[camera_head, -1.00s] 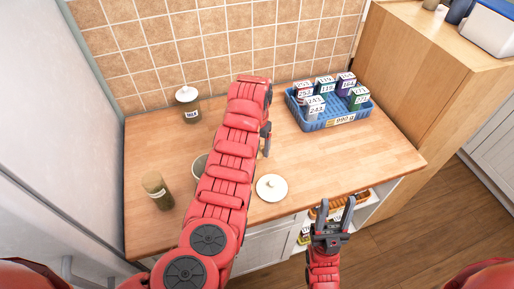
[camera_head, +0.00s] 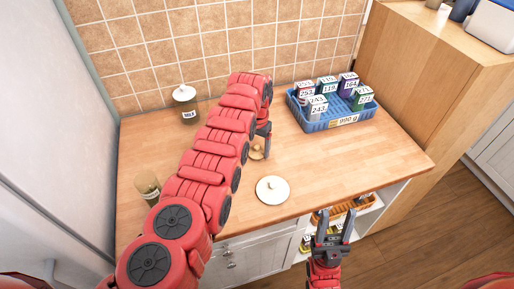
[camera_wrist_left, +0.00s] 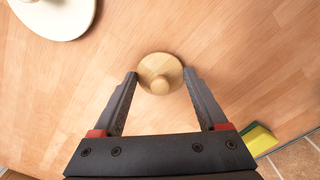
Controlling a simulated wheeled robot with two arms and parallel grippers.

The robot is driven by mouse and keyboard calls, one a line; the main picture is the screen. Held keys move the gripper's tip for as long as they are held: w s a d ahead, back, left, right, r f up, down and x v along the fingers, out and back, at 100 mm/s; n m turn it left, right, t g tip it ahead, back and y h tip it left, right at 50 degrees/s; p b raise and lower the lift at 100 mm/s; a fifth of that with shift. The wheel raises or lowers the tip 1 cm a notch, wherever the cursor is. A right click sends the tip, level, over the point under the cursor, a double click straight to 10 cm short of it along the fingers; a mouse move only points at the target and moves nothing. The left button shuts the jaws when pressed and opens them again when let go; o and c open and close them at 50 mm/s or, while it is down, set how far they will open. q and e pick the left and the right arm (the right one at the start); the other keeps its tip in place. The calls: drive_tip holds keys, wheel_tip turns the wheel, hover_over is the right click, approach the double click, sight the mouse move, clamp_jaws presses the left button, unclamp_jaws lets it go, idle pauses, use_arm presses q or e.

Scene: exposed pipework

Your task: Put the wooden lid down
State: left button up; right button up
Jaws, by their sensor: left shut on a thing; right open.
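The wooden lid (camera_wrist_left: 160,66), a pale round disc with a knob, sits between the fingertips of my left gripper (camera_wrist_left: 160,80) in the left wrist view. The fingers are shut on it. In the head view the wooden lid (camera_head: 257,153) shows partly below my left gripper (camera_head: 263,142), over the middle of the counter. I cannot tell whether it touches the counter. My right gripper (camera_head: 334,228) is open and empty in front of the counter's front edge.
A white lid (camera_head: 272,189) lies nearby on the counter (camera_head: 335,165). A white-topped jar (camera_head: 187,104) stands at the back left, a dark jar (camera_head: 148,187) at the front left. A blue crate (camera_head: 325,124) of small boxes is at the right. Counter between the lids and crate is clear.

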sight(257, 146)
use_arm(q)
drive_tip(key=shift+f, duration=0.2)
drive_tip(key=shift+f, duration=0.15)
drive_tip(key=o, duration=1.2)
drive_tip(key=shift+o, duration=0.2)
drive_tip(key=shift+r, duration=0.3)
wheel_tip(257, 146, up, 10)
drive_tip(key=shift+r+b, duration=0.15)
drive_tip(key=shift+b, duration=0.9)
drive_tip(key=shift+r, duration=0.75)
